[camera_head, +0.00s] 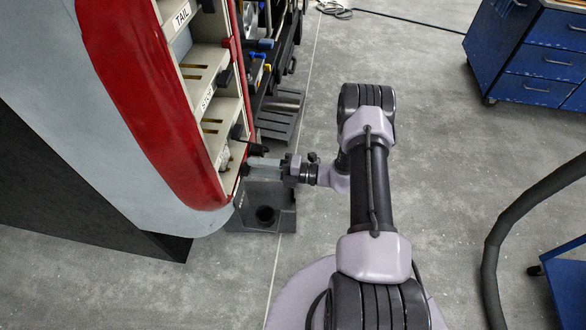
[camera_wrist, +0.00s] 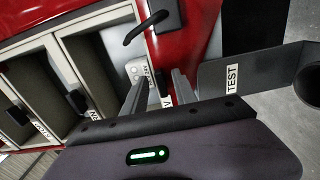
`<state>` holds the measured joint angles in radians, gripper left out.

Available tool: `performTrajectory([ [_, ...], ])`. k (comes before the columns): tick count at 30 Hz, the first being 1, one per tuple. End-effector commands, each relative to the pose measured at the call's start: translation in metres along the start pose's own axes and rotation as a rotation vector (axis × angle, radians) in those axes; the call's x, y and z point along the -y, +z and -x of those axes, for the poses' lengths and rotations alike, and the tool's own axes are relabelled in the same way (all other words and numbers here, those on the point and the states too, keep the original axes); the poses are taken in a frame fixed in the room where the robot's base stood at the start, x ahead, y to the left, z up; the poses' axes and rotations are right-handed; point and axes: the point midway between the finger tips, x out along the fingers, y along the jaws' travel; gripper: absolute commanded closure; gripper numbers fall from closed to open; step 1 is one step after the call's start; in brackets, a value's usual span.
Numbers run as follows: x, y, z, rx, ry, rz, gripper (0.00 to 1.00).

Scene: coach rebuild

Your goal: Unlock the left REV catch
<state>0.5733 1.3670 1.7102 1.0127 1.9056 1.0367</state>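A black lever-type catch (camera_wrist: 146,27) sits on the red body edge at the top of the wrist view, beyond my fingertips. A small black catch also shows beside the lowest cream compartment in the head view (camera_head: 237,131). A white label ending in V (camera_wrist: 166,103) shows partly hidden between the fingers. In the head view my gripper (camera_head: 262,162) is beside the panel's lower end, its fingers partly unclear. I cannot tell whether the catch is locked.
A grey stand (camera_head: 280,218) with a dark hole is just below my gripper. A grey bracket labelled TEST (camera_wrist: 212,79) is close on the right in the wrist view. Cream compartments (camera_head: 198,82) run up the panel. Open floor lies right, with blue drawers (camera_head: 538,60) and a dark hose (camera_head: 490,265).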

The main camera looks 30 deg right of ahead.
Motion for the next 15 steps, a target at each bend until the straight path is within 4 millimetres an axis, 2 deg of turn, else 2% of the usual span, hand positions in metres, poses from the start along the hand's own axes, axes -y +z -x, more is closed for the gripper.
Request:
performTrajectory([
  [5,-0.003,0.001,0.049,0.007,0.0,-0.001,0.66],
  [9,-0.003,0.001,0.097,0.007,0.001,-0.001,0.66],
  [15,-0.001,0.0,0.147,0.003,0.001,-0.001,0.66],
])
